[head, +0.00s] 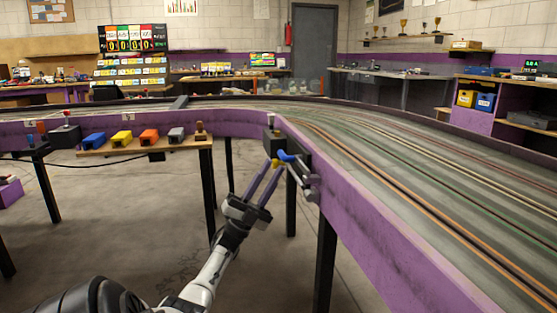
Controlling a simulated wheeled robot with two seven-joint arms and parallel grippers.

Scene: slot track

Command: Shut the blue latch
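The blue latch (287,157) is on the inner side of the purple track wall, near the middle of the head view. Dark and metallic hardware (303,172) sits beside it. My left gripper (277,167) reaches up from below, its two long purple fingers apart with a visible gap. Its fingertips are just left of and below the blue latch, by a small yellow part (275,163). I cannot tell whether they touch the latch. My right gripper is not in view.
The purple-walled track (400,250) curves across the back and down the right side. A wooden shelf (150,147) with several coloured blocks stands to the left. Black table legs (325,265) stand beneath the track.

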